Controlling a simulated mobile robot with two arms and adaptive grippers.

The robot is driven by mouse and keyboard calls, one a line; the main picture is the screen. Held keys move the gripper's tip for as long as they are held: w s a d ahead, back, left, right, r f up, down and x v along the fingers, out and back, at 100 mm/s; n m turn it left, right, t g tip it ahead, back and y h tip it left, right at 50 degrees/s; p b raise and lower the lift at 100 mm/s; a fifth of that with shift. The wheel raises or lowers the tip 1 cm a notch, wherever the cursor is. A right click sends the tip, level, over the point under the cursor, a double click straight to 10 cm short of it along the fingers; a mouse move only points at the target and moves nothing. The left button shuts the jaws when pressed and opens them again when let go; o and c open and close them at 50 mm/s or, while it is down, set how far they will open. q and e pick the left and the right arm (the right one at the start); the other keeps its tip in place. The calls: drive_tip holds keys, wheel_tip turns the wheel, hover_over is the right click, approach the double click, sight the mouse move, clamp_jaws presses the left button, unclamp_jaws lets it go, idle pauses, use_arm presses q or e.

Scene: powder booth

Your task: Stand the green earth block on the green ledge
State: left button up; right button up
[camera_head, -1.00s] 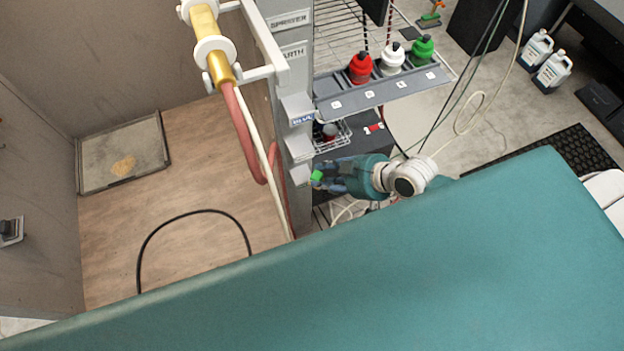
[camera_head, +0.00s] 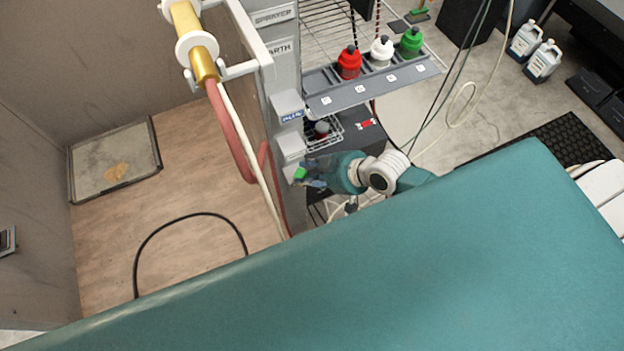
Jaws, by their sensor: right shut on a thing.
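The green earth block (camera_head: 300,174) is small and bright green. My right gripper (camera_head: 308,178) is shut on it, and blue-grey fingers show just beside and below it. The block is at the grey post, in front of or against the lowest pale ledge (camera_head: 291,171); I cannot tell whether it touches. Two more pale ledges, a middle one (camera_head: 291,145) and an upper one (camera_head: 287,103), jut from the post above. No ledge looks clearly green; the lowest ledge is partly hidden by the block. My left gripper is not in view.
A grey shelf (camera_head: 375,92) holds red (camera_head: 349,62), white (camera_head: 381,52) and green (camera_head: 411,42) bottles above my right arm. A wire basket (camera_head: 325,133) is close above the gripper. A pink hose (camera_head: 228,130) hangs left of the post.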

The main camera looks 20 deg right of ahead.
drive_tip(key=shift+w+a+f+b, duration=0.1)
drive_tip(key=shift+w+f+b, duration=0.1)
drive_tip(key=shift+w+b, duration=1.2)
drive_tip(key=shift+w, duration=0.75)
drive_tip(key=shift+f+b, duration=0.7)
drive_tip(key=shift+f, duration=0.45)
clamp_jaws()
drive_tip(key=shift+s+f, duration=0.1)
drive_tip(key=shift+f, duration=0.25)
drive_tip(key=o, duration=1.3)
unclamp_jaws()
